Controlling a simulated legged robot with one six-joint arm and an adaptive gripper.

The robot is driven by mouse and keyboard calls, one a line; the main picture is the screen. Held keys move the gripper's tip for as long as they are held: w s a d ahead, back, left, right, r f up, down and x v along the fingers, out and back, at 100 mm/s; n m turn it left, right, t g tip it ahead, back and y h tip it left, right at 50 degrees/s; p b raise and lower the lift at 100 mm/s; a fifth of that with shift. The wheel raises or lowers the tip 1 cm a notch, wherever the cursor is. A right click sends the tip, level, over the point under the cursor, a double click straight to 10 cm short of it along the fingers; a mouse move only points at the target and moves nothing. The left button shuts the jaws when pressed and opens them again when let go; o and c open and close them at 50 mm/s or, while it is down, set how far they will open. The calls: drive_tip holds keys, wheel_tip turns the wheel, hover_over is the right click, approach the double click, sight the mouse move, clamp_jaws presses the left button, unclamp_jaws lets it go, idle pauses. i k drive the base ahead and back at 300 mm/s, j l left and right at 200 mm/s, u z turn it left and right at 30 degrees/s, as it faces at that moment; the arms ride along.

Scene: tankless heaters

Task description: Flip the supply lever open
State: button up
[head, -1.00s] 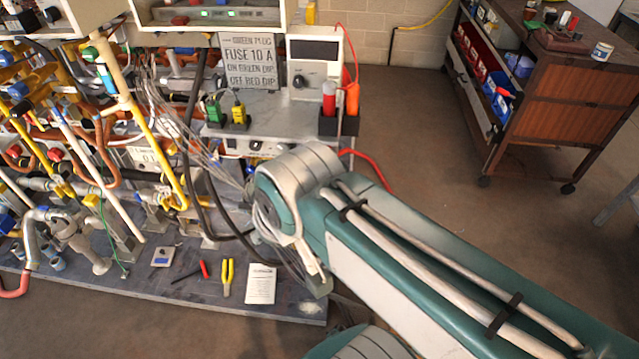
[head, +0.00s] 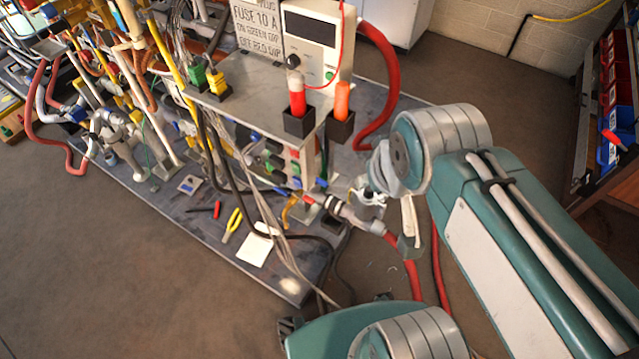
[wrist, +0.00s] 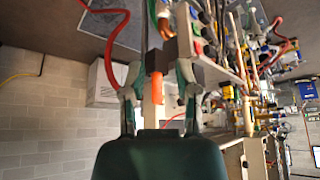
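My gripper (wrist: 158,72) is open in the wrist view, its two fingers apart with nothing visibly clamped between them. An orange handle (wrist: 157,88) shows in the gap, apparently beyond the fingers. In the head view my arm reaches to the right end of the bench, and my wrist hides most of the gripper there. A grey pipe fitting (head: 343,208) with a red hose lies low at that end, just left of my wrist. A small yellow handle (head: 290,212) is beside it. I cannot tell which part is the supply lever.
The instrument box (head: 318,40) and red and orange tools in black holders (head: 297,122) stand above the fitting. A thick red hose (head: 380,80) arches behind. Black cables hang over the bench front (head: 165,215). The floor in front is clear.

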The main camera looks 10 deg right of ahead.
sight(318, 181)
drive_tip(key=k+j+u, duration=0.1)
drive_tip(key=j, duration=0.25)
drive_tip(key=k+j, duration=0.3)
drive_tip(key=k+j+u, duration=0.15)
drive_tip(key=j, duration=0.3)
